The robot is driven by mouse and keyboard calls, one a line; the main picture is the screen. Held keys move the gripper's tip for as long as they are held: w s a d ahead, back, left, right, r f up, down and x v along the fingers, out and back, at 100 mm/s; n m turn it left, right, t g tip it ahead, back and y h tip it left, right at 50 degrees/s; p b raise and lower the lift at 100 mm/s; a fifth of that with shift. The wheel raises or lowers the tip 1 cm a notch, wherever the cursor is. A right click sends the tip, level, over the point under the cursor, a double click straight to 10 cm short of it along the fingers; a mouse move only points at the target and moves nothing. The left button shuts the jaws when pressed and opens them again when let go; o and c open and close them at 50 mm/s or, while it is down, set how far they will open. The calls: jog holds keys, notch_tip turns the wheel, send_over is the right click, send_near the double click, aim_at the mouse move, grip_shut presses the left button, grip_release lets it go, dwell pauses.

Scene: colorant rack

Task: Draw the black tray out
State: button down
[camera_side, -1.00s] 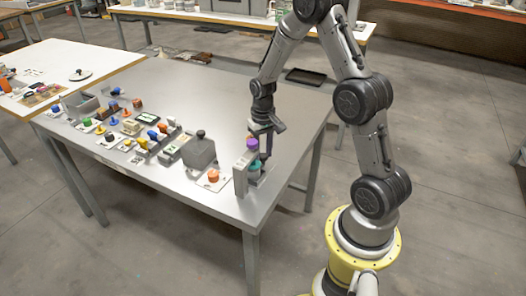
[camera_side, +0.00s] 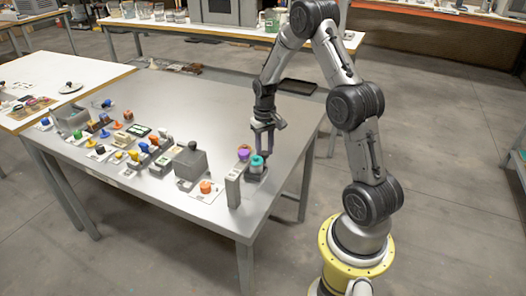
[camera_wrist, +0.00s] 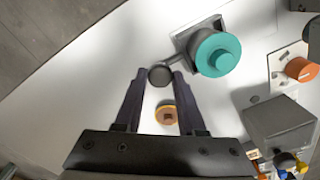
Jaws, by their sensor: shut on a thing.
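The black tray (camera_side: 256,177) is a small dark square base at the near right end of the metal table, with a teal-topped container (camera_side: 257,161) standing on it. In the wrist view the tray (camera_wrist: 181,37) shows partly under the teal container (camera_wrist: 218,54), with a short rod ending in a dark ball knob (camera_wrist: 160,75). My gripper (camera_side: 264,153) points down beside the tray. In the wrist view my gripper (camera_wrist: 161,73) has its fingertips on either side of the knob and is shut on it. The tray stands out beside the upright grey rack (camera_side: 233,186).
An orange knob (camera_side: 206,187) on a white plate, a grey box (camera_side: 190,162) and several small coloured pieces stand to the left. The table's back middle is clear.

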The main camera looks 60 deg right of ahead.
jog(key=c, duration=0.6)
grip_release()
jog(key=shift+d, duration=0.4)
jog(key=shift+o, duration=0.5)
jog(key=shift+a, duration=0.1)
notch_tip(320, 180, up, 14)
